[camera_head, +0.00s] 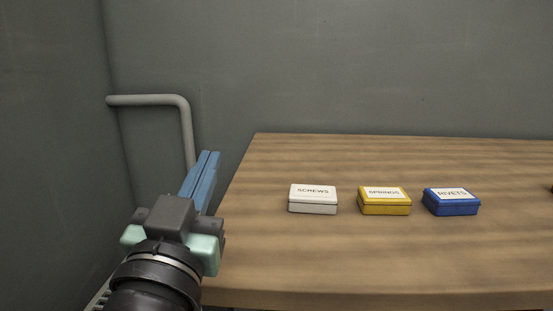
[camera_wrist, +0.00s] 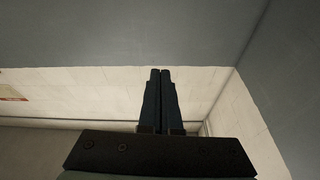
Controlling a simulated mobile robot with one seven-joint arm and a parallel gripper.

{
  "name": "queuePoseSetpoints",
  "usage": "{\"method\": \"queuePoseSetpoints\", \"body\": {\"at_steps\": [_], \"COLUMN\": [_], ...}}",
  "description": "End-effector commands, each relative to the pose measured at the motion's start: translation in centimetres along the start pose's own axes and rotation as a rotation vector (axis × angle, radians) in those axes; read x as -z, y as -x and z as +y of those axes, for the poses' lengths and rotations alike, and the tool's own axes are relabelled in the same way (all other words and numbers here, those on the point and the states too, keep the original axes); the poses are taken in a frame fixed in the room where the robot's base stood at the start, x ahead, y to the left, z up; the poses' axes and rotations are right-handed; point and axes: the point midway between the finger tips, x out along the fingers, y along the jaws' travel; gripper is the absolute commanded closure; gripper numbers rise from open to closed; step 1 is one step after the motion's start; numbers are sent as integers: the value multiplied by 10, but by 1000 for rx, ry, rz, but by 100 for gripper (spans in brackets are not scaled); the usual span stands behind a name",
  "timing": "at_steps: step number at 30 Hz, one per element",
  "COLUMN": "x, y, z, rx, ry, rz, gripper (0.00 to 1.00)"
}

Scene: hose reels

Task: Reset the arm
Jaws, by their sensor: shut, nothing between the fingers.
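My gripper (camera_head: 209,157) is at the left in the head view, beside the left edge of the wooden table and above its top. Its two blue fingers lie side by side, shut, with nothing held. The fingers also show dark and together in the wrist view (camera_wrist: 160,72), pointing toward a pale block wall and a grey ceiling-like surface. No box is near the fingers.
A white SCREWS box (camera_head: 313,207), a yellow SPRINGS box (camera_head: 384,208) and a blue RIVETS box (camera_head: 452,209) stand in a row on the wooden table (camera_head: 400,260). A grey pipe (camera_head: 150,99) is on the wall behind my gripper. The table front is clear.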

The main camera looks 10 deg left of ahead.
Motion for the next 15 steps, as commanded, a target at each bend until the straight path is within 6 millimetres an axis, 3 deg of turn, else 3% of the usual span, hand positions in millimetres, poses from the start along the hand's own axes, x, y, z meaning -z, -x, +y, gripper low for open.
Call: {"method": "queuePoseSetpoints", "body": {"at_steps": [1, 3, 8, 9, 10, 15], "x": [29, 71, 161, 184, 200, 249], "y": [3, 12, 61, 70, 58, 40], "z": [27, 56, 109, 114, 107, 100], "rx": [-5, -2, -19, -22, -13, -11], "ry": [4, 26, 113, 133, 126, 123], "rz": [89, 211, 499, 550, 530, 520], "gripper": [100, 100, 100, 100, 100, 100]}}
